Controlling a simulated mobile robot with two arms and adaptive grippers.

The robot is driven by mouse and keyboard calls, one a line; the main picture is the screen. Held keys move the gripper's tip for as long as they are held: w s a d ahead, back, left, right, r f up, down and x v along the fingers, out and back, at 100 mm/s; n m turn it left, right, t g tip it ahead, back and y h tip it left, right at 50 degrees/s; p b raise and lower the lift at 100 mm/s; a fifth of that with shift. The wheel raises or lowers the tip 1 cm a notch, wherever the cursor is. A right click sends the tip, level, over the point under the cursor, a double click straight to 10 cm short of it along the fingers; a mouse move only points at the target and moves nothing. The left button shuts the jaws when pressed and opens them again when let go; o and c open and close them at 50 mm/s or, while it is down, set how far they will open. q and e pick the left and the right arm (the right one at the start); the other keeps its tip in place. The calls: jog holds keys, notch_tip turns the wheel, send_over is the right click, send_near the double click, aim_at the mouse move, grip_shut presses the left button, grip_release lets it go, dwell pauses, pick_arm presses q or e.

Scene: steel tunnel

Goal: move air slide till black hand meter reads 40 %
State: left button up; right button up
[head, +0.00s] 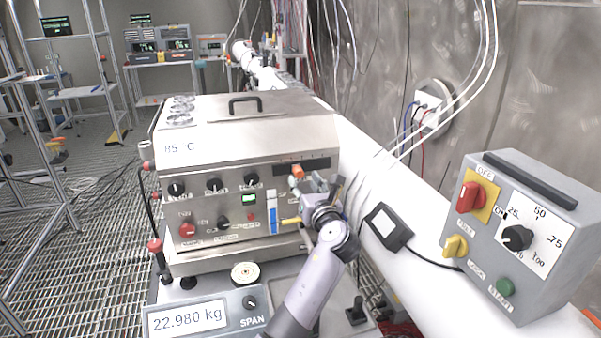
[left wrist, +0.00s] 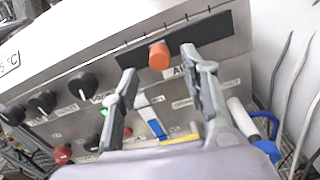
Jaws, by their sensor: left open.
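The air slide is an orange knob (head: 297,171) on a black slot (head: 265,171) in the upper right of the machine's front. In the left wrist view the knob (left wrist: 159,56) shows between the fingertips, with a partly hidden label starting "A" below it. My left gripper (head: 317,183) is open in front of the panel, just below and right of the knob. In the left wrist view its fingers (left wrist: 158,68) stand either side of the knob; contact cannot be told. I cannot make out a black hand meter with certainty. My right gripper is out of view.
Black knobs (head: 214,184), a red knob (head: 188,230) and a blue-and-white vertical gauge (head: 272,212) are on the panel. A yellow lever (head: 290,221) is close beneath my gripper. A grey control box (head: 525,235) with a percent-marked black knob stands right. A scale display (head: 187,318) reads 22.980 kg.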

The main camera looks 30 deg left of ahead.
aim_at(300, 175)
pick_arm(q)
jog(key=x, duration=0.3)
jog(key=shift+w+a, duration=0.4)
jog(key=shift+w, duration=0.05)
jog(key=shift+a, duration=0.1)
jog(key=c, duration=0.6)
grip_shut()
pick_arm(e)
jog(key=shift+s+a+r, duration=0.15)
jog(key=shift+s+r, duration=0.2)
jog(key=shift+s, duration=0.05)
